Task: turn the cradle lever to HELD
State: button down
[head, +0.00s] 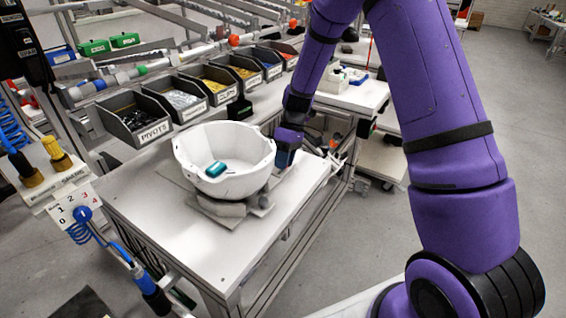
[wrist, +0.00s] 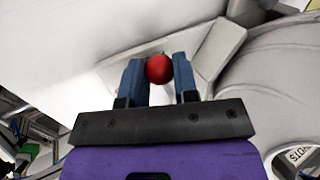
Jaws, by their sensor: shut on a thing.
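The white helmet shell (head: 205,150) sits open side up on its grey cradle (head: 225,211) on the bench, with a small teal object (head: 216,169) inside it. My gripper (head: 284,157) is low beside the right side of the shell. In the wrist view, the two blue fingers of my gripper (wrist: 160,80) are on either side of a round red knob (wrist: 159,68), shut on it. The knob looks like the end of the cradle lever; the lever's arm is hidden. No HELD mark is readable in either view.
A row of labelled bins, among them PIVOTS (head: 150,130), stands along the back of the bench (head: 150,225). A numbered dial panel (head: 73,212) with blue hoses is at left. The bench front is clear. A second white table (head: 352,97) stands behind my arm.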

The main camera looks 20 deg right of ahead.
jog(key=n, duration=0.1)
jog(key=w+n+h, duration=0.1)
jog(key=shift+w+d+n+g, duration=0.3)
jog(key=shift+d+n+g, duration=0.1)
jog(key=n, duration=0.1)
jog(key=w+n+h, duration=0.1)
jog(key=shift+w+d+n+g, duration=0.2)
jog(key=shift+w+n+g, duration=0.1)
jog(key=shift+n, duration=0.1)
jog(key=shift+w+n+h, duration=0.5)
jog(key=shift+w+n, duration=0.1)
jog(key=shift+n, duration=0.45)
jog(key=shift+w+n+h, duration=0.5)
jog(key=shift+w+n, duration=0.05)
jog(key=shift+n, duration=0.5)
jog(key=c, duration=0.9)
grip_release()
jog(key=shift+a, duration=0.1)
jog(key=shift+o, duration=0.2)
jog(key=v, duration=1.1)
jog(key=shift+w, duration=0.15)
jog(key=shift+f, duration=0.1)
